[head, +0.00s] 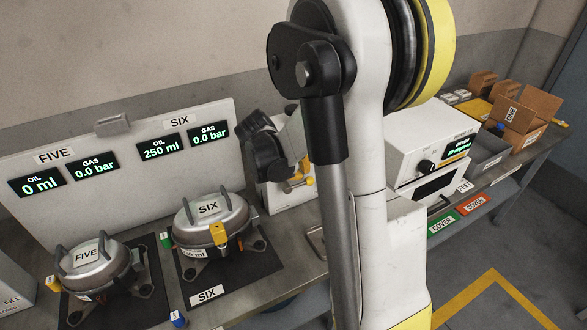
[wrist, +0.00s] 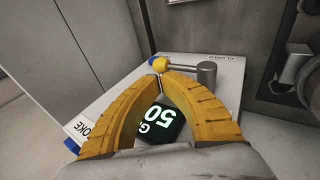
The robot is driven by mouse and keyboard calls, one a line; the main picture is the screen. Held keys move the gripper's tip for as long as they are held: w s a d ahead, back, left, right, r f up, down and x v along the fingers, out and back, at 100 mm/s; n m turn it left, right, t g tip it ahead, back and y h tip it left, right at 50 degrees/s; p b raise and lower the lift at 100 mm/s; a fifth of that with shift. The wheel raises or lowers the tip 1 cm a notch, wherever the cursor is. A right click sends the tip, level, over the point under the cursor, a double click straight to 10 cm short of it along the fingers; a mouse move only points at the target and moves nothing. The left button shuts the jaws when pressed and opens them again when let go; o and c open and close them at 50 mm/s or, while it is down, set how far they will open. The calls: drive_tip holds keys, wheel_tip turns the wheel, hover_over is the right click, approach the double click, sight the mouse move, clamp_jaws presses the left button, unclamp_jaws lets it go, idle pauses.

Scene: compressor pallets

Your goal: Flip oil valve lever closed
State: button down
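In the wrist view, a grey lever (wrist: 182,68) runs left from a round grey pivot (wrist: 207,72) to a yellow-and-blue end. It stands at the edge of a white unit (wrist: 225,100) with a dark display showing green "50". My gripper (wrist: 159,73) has two curved yellow fingers, whose tips come together right at the lever's end. I cannot tell whether the tips touch or pinch it. In the head view, my gripper (head: 299,184) is by a white box right of compressor SIX, mostly hidden by my arm. The lever cannot be made out there.
Compressors FIVE (head: 93,266) and SIX (head: 213,219) stand on dark mats at the left. Behind them, a white panel (head: 130,130) reads oil 0 ml and 250 ml, gas 0.0 bar. A white instrument (head: 415,140) and an open cardboard box (head: 522,112) stand farther right.

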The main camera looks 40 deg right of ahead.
sight(306, 178)
drive_tip(key=shift+x, duration=1.4)
drive_tip(key=shift+s+d+f+y, duration=0.1)
drive_tip(key=shift+d+f+y, duration=0.1)
drive_tip(key=shift+f+y, duration=0.3)
drive_tip(key=shift+s+d+f+y, duration=0.1)
drive_tip(key=shift+d+f+y, duration=0.1)
drive_tip(key=shift+y, duration=0.5)
drive_tip(key=shift+w+f+t+y+b, duration=0.1)
drive_tip(key=shift+f+t+y+b, duration=0.35)
drive_tip(key=shift+y, duration=0.65)
drive_tip(key=shift+f, duration=0.15)
drive_tip(key=shift+a+r+p, duration=0.15)
drive_tip(key=shift+r+p, duration=0.3)
drive_tip(key=shift+p, duration=0.05)
drive_tip(key=a+p+v, duration=0.1)
drive_tip(key=p+v, duration=0.3)
drive_tip(key=v, duration=0.9)
drive_tip(key=shift+p, duration=0.3)
